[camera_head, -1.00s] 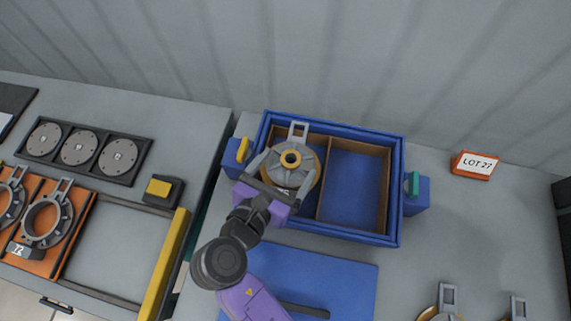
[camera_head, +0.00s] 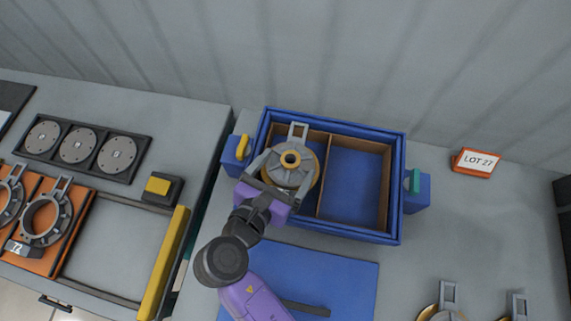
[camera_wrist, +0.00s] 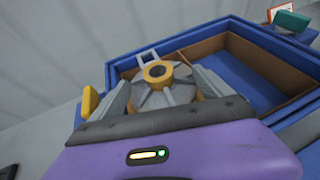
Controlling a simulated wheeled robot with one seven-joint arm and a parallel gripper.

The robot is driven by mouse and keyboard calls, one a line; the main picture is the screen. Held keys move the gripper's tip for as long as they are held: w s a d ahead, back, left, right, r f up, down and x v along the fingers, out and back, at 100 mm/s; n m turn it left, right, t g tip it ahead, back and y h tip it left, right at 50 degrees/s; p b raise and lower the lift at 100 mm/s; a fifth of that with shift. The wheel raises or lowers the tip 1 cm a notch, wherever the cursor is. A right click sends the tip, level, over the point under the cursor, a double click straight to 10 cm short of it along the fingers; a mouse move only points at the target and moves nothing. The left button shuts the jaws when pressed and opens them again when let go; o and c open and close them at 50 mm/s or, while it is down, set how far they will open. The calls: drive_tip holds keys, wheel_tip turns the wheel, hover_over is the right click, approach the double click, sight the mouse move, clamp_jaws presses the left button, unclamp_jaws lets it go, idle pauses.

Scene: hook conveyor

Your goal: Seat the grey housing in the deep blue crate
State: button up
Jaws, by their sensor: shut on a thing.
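The deep blue crate (camera_head: 335,233) stands on the grey bench, split by a brown divider (camera_head: 322,180) into a left and a right compartment. The grey housing (camera_head: 289,175), with a brass-coloured ring at its top centre and a grey loop handle (camera_head: 298,130), is at the left compartment. My gripper (camera_head: 290,172) is shut on it, one finger at each side; it also shows in the wrist view (camera_wrist: 165,90). The right compartment is empty. Whether the housing touches the crate floor is hidden by the housing and my gripper.
A yellow latch (camera_head: 243,147) is on the crate's left side and a green one (camera_head: 414,181) on its right. A blue mat (camera_head: 340,275) lies in front. An orange LOT 27 sign (camera_head: 476,162) stands right. More housings sit on an orange tray (camera_head: 70,225) at left.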

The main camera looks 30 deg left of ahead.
drive_tip(key=shift+f+b, duration=0.4)
drive_tip(key=shift+f, duration=0.85)
idle(0.3)
drive_tip(key=o, duration=1.6)
drive_tip(key=shift+o, duration=0.5)
drive_tip(key=shift+f, duration=0.1)
drive_tip(key=b+v, duration=0.1)
drive_tip(key=v, duration=0.7)
